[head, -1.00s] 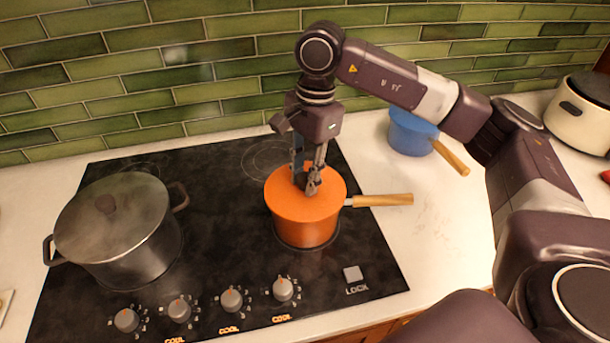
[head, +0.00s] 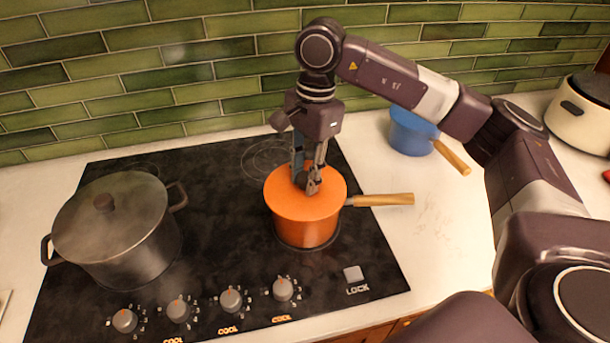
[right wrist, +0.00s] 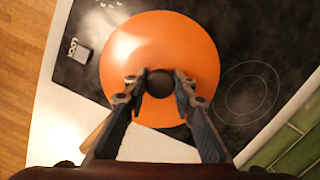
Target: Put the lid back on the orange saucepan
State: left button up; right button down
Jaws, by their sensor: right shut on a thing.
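The orange saucepan (head: 305,232) stands on the black cooktop with its wooden handle (head: 380,200) pointing right. The orange lid (head: 290,205) sits on top of the pan and covers its opening. It also shows from above as an orange disc in the right wrist view (right wrist: 160,45). My right gripper (head: 307,188) is over the lid's middle, pointing down, shut on the dark lid knob (right wrist: 160,84). Any small gap between lid and rim cannot be made out. My left gripper is not in view.
A large grey lidded pot (head: 125,235) stands on the cooktop (head: 215,215) at left. A blue saucepan (head: 410,135) stands on the white counter behind right, and a cream cooker (head: 580,115) is at far right. Knobs line the cooktop's front. The green tiled wall is close behind.

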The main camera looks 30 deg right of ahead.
jog(key=shift+f+b, duration=0.15)
jog(key=shift+b, duration=0.35)
dwell(1.2)
dwell(0.3)
jog(key=c, duration=1.5)
grip_release()
jog(key=o, duration=0.5)
jog(key=shift+c, duration=0.2)
jog(key=shift+r+p, duration=2.1)
jog(key=shift+r, duration=1.45)
